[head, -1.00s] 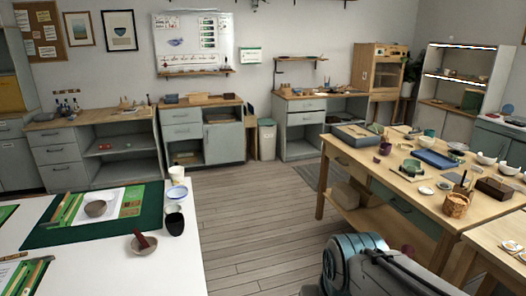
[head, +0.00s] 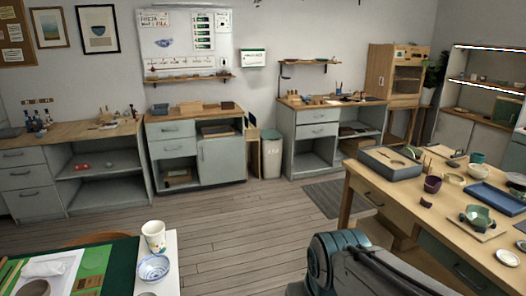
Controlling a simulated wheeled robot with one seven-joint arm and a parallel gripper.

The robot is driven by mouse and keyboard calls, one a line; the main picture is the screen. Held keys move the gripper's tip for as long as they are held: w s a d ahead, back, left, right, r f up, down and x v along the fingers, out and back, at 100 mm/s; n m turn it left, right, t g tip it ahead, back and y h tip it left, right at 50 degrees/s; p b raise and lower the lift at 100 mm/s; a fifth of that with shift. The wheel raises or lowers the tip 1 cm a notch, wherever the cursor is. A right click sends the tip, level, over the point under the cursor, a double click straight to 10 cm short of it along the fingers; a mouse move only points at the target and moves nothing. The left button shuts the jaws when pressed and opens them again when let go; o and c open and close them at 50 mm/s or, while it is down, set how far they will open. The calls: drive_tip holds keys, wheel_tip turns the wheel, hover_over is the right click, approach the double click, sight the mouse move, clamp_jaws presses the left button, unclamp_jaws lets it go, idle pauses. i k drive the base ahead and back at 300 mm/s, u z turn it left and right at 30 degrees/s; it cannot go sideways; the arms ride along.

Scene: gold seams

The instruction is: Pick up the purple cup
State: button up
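The purple cup (head: 432,184) stands on the wooden table (head: 375,201) at the right. It is small, dark purple and looks upright. A small purple piece (head: 426,202) lies on the table just in front of it. Part of my own arm shows at the bottom of the head view, in front of and to the left of that table. My gripper is not in view.
Near the cup are a grey tray (head: 391,170), a pale ring-shaped item (head: 454,179), a teal cup (head: 478,158), a blue tray (head: 494,200) and a green bowl (head: 479,217). A white table (head: 166,284) stands at lower left. Wooden floor between the tables is clear.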

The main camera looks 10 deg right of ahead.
sight(433, 183)
drive_tip(key=z, duration=0.15)
drive_tip(key=i, duration=1.65)
drive_tip(key=z, duration=1.1)
drive_tip(key=i, duration=1.45)
drive_tip(key=z, duration=1.2)
drive_tip(key=i, duration=0.55)
drive_tip(key=z, duration=0.25)
